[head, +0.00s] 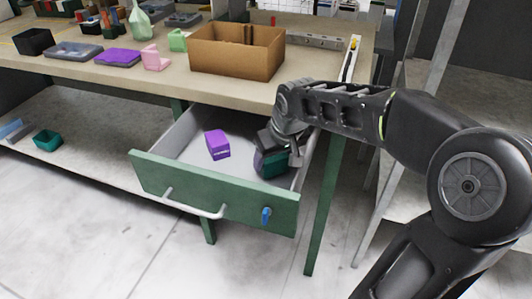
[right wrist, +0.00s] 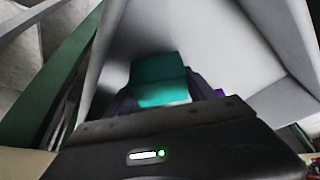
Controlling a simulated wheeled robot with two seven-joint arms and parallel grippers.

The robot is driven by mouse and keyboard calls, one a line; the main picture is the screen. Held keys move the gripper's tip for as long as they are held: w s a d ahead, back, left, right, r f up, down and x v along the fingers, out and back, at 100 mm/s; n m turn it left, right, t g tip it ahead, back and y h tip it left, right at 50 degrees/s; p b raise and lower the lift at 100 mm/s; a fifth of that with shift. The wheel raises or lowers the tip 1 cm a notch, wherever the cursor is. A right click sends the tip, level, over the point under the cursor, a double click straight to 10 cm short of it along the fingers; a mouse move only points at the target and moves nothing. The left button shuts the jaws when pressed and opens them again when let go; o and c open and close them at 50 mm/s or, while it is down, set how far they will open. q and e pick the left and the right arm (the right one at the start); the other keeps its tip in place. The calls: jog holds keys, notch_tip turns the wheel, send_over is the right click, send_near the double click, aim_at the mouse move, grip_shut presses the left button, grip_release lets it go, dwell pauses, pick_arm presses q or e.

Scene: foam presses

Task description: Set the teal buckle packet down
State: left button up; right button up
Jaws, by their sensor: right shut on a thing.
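The teal buckle packet (head: 271,164) is in the right part of the open drawer (head: 207,200), partly hidden by my right gripper (head: 280,155). In the right wrist view the packet (right wrist: 160,78) shows teal between the fingers, with the grey drawer walls around it. My right gripper is shut on the packet. I cannot tell whether the packet touches the drawer floor. My left gripper is not in view.
A purple packet (head: 217,144) lies in the drawer, left of the teal one. The drawer floor between and around them is bare. A cardboard box (head: 235,53) stands on the bench (head: 150,75) above. A blue item (head: 266,215) is on the drawer front.

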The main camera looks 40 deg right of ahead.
jog(key=w, duration=0.4)
jog(key=shift+w+d, duration=0.15)
jog(key=shift+d, duration=0.2)
jog(key=shift+s+f, duration=0.2)
jog(key=shift+f, duration=0.4)
jog(key=shift+f+b, duration=0.1)
jog(key=shift+b, duration=0.2)
jog(key=shift+f, duration=0.15)
jog(key=o, duration=1.5)
jog(key=shift+r, duration=0.5)
jog(key=p+v, duration=0.2)
jog(key=v, duration=0.9)
jog(key=shift+s+a+r, duration=0.1)
jog(key=shift+r, duration=0.15)
